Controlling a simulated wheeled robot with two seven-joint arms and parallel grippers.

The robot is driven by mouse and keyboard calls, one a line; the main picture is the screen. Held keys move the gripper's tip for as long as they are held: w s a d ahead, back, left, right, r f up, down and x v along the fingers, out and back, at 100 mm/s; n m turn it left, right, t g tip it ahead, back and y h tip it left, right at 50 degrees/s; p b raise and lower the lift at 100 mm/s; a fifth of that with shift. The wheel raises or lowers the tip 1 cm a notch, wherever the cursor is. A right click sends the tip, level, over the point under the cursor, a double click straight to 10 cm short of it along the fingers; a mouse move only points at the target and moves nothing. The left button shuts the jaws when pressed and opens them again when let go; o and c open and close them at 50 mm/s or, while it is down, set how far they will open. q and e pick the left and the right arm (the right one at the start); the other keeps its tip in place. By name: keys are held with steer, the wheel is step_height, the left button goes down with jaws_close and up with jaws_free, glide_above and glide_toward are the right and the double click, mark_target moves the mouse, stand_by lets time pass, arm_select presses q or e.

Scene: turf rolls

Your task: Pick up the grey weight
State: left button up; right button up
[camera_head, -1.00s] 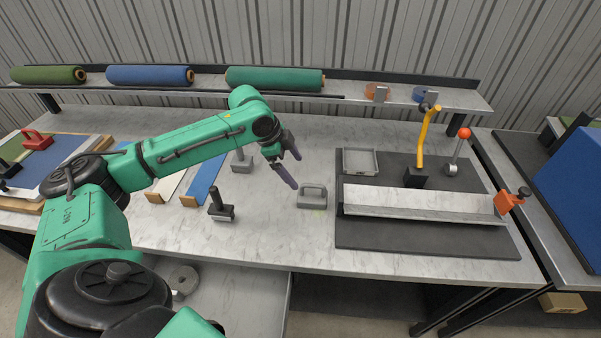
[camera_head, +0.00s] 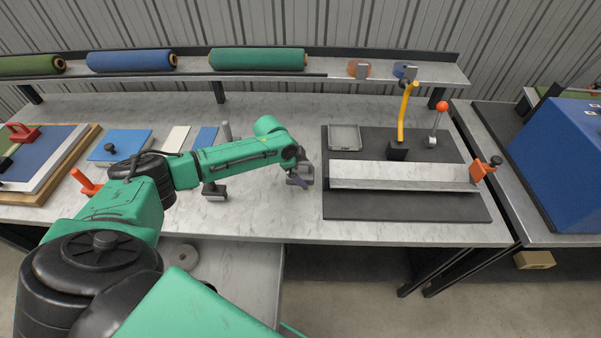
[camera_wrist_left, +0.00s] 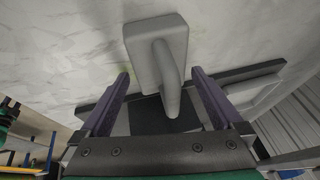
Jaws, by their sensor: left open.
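The grey weight (camera_head: 308,172) is a block with a raised handle. It stands on the marble bench just left of the black mat, partly hidden by my gripper in the head view. In the left wrist view the grey weight (camera_wrist_left: 143,46) lies ahead, its handle pointing towards the gap between the fingers. My left gripper (camera_head: 297,181) is at the weight from above. In the left wrist view the left gripper (camera_wrist_left: 160,80) is open, with one purple finger either side of the handle's line. Contact cannot be told. My right gripper is not in view.
Right of the weight, the black mat (camera_head: 400,207) carries a metal bar (camera_head: 400,172), a grey tray (camera_head: 345,137) and a yellow lever (camera_head: 405,115). A dark-handled tool (camera_head: 214,190) stands to the left. Turf rolls (camera_head: 258,59) lie on the back shelf. The bench front is clear.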

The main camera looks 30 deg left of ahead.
arm_select(q)
steer(key=shift+a, duration=0.15)
jaws_close()
steer(key=shift+w+r, duration=0.1)
steer(key=shift+w, duration=0.1)
steer(key=shift+r, duration=0.1)
